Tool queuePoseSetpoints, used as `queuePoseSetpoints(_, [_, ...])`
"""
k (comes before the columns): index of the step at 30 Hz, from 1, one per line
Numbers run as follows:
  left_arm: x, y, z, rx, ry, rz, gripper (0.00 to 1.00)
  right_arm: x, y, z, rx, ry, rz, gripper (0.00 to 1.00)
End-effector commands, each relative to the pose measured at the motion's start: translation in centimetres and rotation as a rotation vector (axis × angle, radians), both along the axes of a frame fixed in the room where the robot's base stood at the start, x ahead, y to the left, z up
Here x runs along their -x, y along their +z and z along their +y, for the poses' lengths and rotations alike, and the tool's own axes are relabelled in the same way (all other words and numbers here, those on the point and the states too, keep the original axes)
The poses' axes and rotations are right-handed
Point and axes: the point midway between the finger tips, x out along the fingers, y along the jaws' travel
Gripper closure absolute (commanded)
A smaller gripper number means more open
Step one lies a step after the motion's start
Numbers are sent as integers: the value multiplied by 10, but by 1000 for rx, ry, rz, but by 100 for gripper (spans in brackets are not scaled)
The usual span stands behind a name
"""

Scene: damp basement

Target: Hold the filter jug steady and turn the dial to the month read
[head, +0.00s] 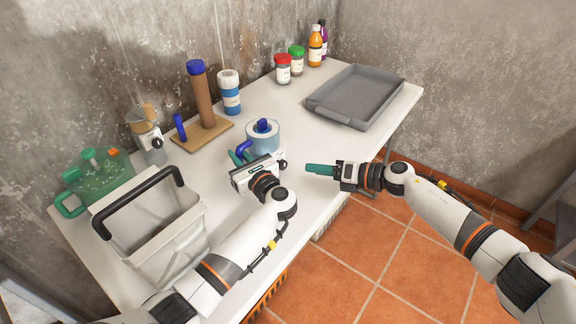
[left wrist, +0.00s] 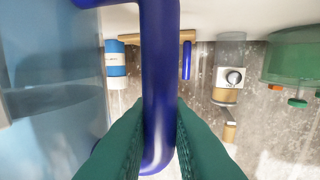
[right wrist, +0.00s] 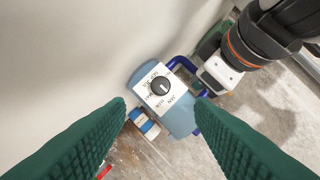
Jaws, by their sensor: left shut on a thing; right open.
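The filter jug (head: 262,138), pale blue with a blue top knob, stands on the white table. My left gripper (head: 240,158) is shut on its blue handle (left wrist: 158,60), and the clear jug wall (left wrist: 50,110) is just left of it in the left wrist view.
A grey tray (head: 345,118) lies at the back right, beside several capped bottles. Table between jug and tray is clear.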

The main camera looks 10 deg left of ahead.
Motion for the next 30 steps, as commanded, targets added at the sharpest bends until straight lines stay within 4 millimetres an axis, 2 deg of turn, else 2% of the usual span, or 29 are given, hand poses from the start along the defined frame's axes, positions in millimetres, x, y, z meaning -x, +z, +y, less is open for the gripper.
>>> queuePoseSetpoints(1, [0, 0, 0, -1, -1, 1, 100, -2, -2, 12, -2, 2, 1, 51])
queuePoseSetpoints(6, [0, 0, 0, -1, -1, 1, 100, -12, -12, 44, -3, 0, 4, 51])
queuePoseSetpoints(12, [0, 0, 0, -1, -1, 1, 100, -21, -19, 71, -2, -1, 3, 51])
queuePoseSetpoints(21, [0, 0, 0, 0, -1, 0, 100, -26, -26, 88, -1, -1, 4, 51])
queuePoseSetpoints(30, [0, 0, 0, 0, -1, 0, 100, -26, -26, 89, -1, -1, 3, 51])
